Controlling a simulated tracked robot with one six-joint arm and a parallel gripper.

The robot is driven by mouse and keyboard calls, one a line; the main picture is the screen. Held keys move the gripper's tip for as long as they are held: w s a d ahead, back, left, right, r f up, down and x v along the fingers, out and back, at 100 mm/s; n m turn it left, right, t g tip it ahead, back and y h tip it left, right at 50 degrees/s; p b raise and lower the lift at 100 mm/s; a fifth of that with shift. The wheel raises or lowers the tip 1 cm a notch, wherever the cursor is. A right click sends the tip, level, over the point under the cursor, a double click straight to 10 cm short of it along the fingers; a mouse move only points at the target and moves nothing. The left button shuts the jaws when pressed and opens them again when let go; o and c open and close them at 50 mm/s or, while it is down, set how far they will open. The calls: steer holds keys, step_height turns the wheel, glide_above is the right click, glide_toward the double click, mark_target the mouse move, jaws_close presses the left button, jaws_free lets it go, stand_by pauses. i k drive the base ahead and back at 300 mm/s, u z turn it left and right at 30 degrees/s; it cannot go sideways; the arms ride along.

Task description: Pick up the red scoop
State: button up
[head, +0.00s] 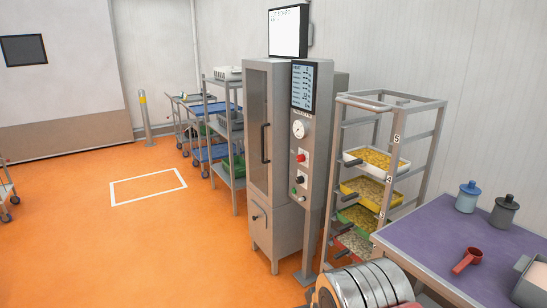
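The red scoop (467,261) lies on the purple top of a metal table (432,235) at the lower right of the head view. Its round cup is toward the upper right and its short handle points to the lower left. Nothing touches it that I can see. My gripper is not in view.
A blue lidded jar (467,198) and a dark grey one (503,212) stand behind the scoop. A rack (411,170) of food trays and a steel cabinet (273,150) stand left of the table. Orange floor (110,245) is open at left.

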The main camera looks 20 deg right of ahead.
mark_target(466, 263)
steer(key=z, duration=0.4)
steer(key=i, duration=0.55)
steer(key=z, duration=0.6)
steer(key=i, duration=0.5)
steer(key=z, duration=0.3)
